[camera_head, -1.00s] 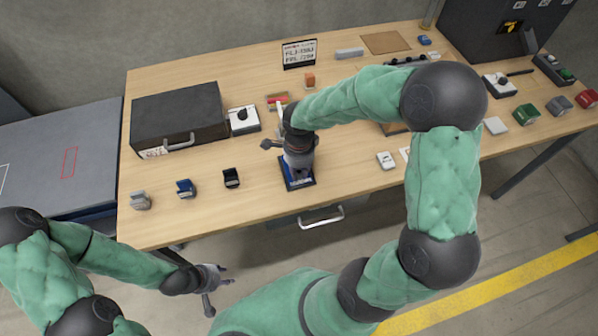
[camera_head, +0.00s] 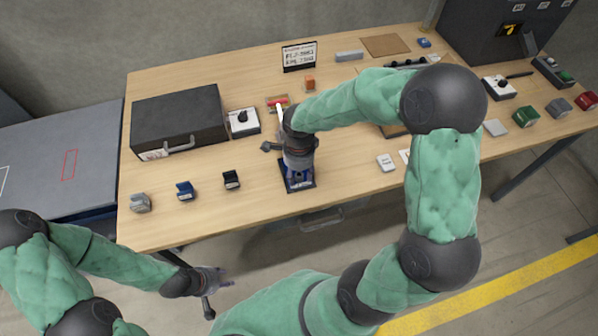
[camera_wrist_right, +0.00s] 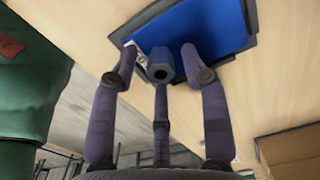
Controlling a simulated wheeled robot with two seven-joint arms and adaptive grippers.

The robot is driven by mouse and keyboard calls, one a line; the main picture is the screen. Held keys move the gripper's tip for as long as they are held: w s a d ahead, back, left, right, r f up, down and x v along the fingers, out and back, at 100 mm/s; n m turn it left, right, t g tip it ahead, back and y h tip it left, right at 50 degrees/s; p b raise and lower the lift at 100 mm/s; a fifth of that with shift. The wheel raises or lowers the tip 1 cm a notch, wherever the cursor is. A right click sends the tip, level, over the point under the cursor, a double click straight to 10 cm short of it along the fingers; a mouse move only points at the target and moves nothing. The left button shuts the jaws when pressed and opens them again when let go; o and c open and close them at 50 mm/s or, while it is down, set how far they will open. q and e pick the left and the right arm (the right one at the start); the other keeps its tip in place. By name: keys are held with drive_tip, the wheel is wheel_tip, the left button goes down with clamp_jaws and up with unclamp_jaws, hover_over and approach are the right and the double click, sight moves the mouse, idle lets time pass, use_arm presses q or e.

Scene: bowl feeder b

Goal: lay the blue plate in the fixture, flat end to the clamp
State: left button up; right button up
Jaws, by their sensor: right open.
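The blue plate (camera_wrist_right: 205,28) lies inside a dark-rimmed fixture (camera_wrist_right: 252,14) in the right wrist view. In the head view my right gripper (camera_head: 298,172) is over the dark fixture (camera_head: 309,186) near the table's front edge and hides most of the plate. The clamp and the flat end cannot be made out. My left gripper (camera_head: 216,281) is open and empty, in front of the table.
A black case (camera_head: 180,115) and a white box with a dark knob (camera_head: 243,120) stand at the left back. Small grey (camera_head: 140,202), blue (camera_head: 185,190) and black (camera_head: 231,179) blocks sit left of the fixture. A red-handled part (camera_head: 278,101) lies behind my right gripper.

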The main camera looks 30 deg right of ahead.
sight(299, 175)
wheel_tip(299, 175, up, 12)
drive_tip(key=p, duration=0.3)
idle(1.2)
